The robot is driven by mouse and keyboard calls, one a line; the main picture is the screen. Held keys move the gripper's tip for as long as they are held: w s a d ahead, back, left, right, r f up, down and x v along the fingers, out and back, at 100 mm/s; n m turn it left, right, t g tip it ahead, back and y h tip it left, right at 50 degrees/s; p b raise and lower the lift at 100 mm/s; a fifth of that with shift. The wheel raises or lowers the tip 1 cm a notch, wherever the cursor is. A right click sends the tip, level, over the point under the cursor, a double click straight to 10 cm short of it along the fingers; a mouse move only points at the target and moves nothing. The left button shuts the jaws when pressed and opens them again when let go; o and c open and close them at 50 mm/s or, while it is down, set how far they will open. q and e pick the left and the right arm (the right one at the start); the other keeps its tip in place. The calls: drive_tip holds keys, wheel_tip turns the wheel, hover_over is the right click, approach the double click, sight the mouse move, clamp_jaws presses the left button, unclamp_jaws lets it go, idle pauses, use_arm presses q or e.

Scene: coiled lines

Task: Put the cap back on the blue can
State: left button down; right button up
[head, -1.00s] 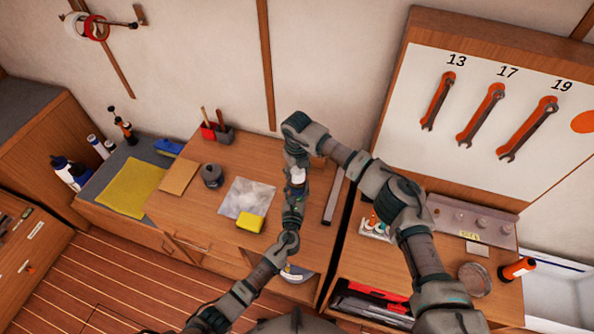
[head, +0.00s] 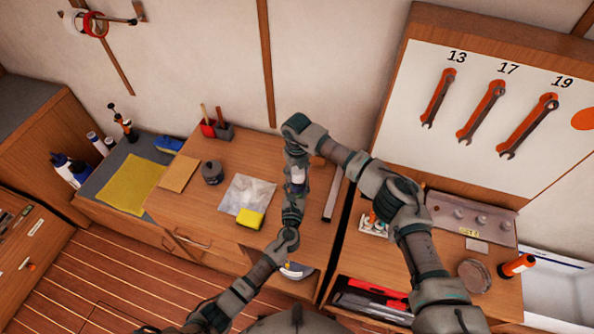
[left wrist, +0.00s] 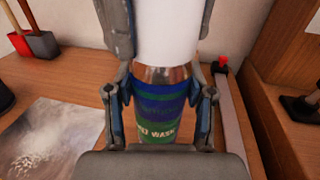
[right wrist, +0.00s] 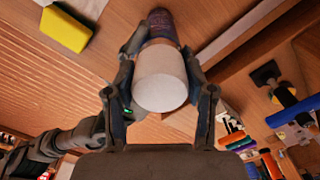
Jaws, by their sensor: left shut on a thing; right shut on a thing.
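The blue can (left wrist: 160,108) is upright in the left wrist view, with a blue and green label and a bare silver shoulder. My left gripper (left wrist: 160,100) is shut around its body; in the head view this gripper (head: 292,212) is over the bench. The white cap (right wrist: 160,80) is in my right gripper (right wrist: 160,62), shut on its sides. In the left wrist view the cap (left wrist: 167,30) is right above the silver shoulder, in line with the can. I cannot tell whether it is fully seated. The arms mostly hide both in the head view, where my right gripper (head: 297,175) is above the left one.
A dark round tin (head: 212,173) and a red holder (head: 208,128) stand farther back. A grey bar (head: 332,195) lies to the right.

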drive_tip(key=shift+f, duration=0.45)
drive_tip(key=o, duration=0.8)
drive_tip(key=shift+o, duration=0.2)
drive_tip(key=shift+r, duration=0.1)
wheel_tip(320, 180, up, 12)
drive_tip(key=shift+f, duration=0.15)
use_arm(q)
drive_tip(key=shift+c, duration=1.6)
unclamp_jaws()
use_arm(e)
drive_tip(key=shift+w, duration=0.1)
use_arm(q)
drive_tip(key=s+a, duration=0.1)
drive_tip(key=s, duration=1)
drive_tip(key=shift+s+a, duration=0.25)
drive_tip(key=shift+s, duration=0.15)
